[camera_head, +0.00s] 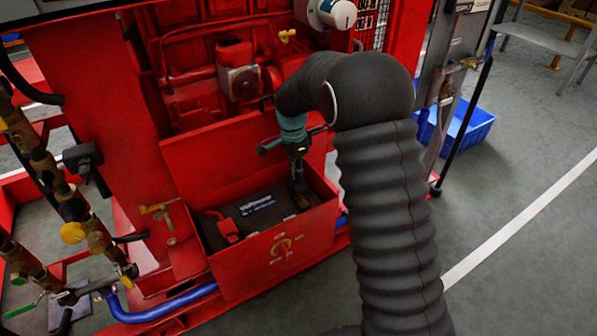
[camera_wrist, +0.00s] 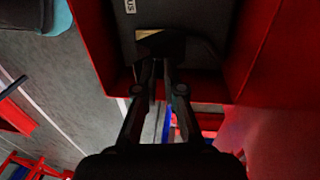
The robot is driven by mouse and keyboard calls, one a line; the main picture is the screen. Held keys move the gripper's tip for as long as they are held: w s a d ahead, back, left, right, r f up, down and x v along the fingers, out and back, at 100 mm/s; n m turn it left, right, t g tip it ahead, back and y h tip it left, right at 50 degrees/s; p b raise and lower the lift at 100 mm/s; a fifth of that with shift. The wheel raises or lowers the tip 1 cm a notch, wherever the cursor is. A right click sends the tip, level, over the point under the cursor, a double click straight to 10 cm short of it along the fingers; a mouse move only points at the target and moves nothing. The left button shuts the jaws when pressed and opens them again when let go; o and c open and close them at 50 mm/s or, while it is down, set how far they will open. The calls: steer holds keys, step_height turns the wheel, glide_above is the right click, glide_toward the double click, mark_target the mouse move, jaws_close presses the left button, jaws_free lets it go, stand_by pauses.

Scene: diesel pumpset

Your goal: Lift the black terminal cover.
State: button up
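The black battery (camera_head: 262,207) sits in an open red box (camera_head: 275,255) on the pumpset, and it also shows in the wrist view (camera_wrist: 205,20). The black terminal cover (camera_wrist: 168,43) is at its right end, by my fingertips. A tan patch (camera_wrist: 147,33) shows beside the cover; I cannot tell whether it is the bared terminal. My gripper (camera_head: 297,186) points down into the box. In the wrist view its fingers (camera_wrist: 156,68) are close together with their tips at the cover's edge. They appear shut on it, though the contact is dark and partly hidden.
A red terminal cover (camera_head: 221,227) is at the battery's left end. The red box walls (camera_wrist: 248,45) stand close around my gripper. Brass valves and pipes (camera_head: 72,232) are at the left. A blue crate (camera_head: 468,126) stands on the floor at the right.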

steer(key=o, duration=0.4)
steer(key=shift+a+f, duration=0.15)
steer(key=shift+f, duration=0.8)
steer(key=shift+r, duration=0.1)
steer(key=shift+w+r, duration=0.1)
steer(key=shift+r, duration=0.05)
steer(key=shift+w+r, duration=0.15)
steer(key=shift+r, duration=0.4)
steer(key=r, duration=0.7)
steer(key=w+r, duration=0.1)
steer(key=r, duration=0.3)
steer(key=shift+a+r, duration=0.1)
steer(key=shift+a, duration=0.2)
